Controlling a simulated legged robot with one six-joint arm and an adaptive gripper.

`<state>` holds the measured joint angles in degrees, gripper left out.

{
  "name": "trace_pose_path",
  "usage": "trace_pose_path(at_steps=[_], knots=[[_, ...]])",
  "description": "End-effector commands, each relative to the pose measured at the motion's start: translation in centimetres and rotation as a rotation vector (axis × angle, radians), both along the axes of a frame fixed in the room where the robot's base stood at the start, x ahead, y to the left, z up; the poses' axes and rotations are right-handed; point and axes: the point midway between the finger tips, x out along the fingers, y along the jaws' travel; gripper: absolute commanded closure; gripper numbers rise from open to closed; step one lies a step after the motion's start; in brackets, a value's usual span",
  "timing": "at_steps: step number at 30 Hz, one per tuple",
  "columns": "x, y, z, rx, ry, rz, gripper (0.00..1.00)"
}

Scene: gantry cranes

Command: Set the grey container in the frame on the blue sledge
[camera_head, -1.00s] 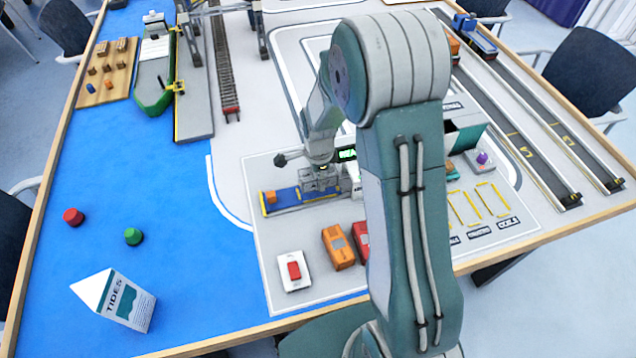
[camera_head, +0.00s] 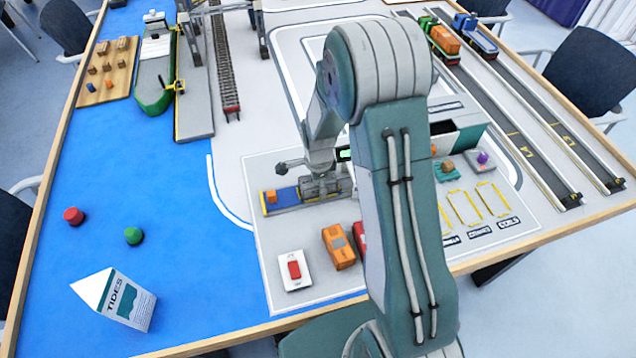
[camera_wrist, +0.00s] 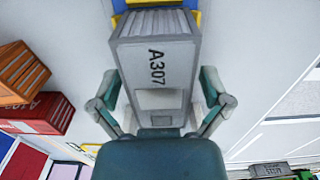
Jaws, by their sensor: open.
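The grey container (camera_wrist: 155,50), marked A307, fills the middle of the wrist view. My gripper (camera_wrist: 160,95) is open, with one finger on each side of the container's near end. Whether the fingers touch it cannot be told. The blue sledge (camera_wrist: 187,4) and its yellow edging show just beyond the container's far end. In the head view the sledge (camera_head: 287,195) lies left of my gripper (camera_head: 322,184), with a small orange block at its left end. The container is low at the sledge's right part there; its seating in the frame is hidden.
An orange container (camera_wrist: 20,72) and a red one (camera_wrist: 38,113) lie to the left in the wrist view. A white pad with a red button (camera_head: 294,270) and an orange block (camera_head: 338,247) stand in front of the sledge.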

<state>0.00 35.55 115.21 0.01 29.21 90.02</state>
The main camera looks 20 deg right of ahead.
Motion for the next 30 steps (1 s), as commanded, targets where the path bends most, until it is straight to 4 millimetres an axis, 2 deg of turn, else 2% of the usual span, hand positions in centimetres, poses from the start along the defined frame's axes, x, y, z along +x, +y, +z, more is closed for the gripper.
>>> trace_pose_path(at_steps=[5, 8, 19, 22, 28, 30], knots=[[0.1, 0.0, 0.7, 0.0, -0.003, 0.0, 0.02], [0.1, 0.0, 2.3, 0.0, -0.005, 0.0, 0.02], [0.1, 0.0, 9.8, 0.0, -0.005, 0.0, 0.02], [0.1, 0.0, 11.1, 0.0, -0.003, 0.0, 0.02], [-0.1, 0.0, 12.6, 0.0, -0.006, 0.015, 0.02], [-0.5, 0.0, 13.7, -0.001, -0.022, 0.057, 0.02]])
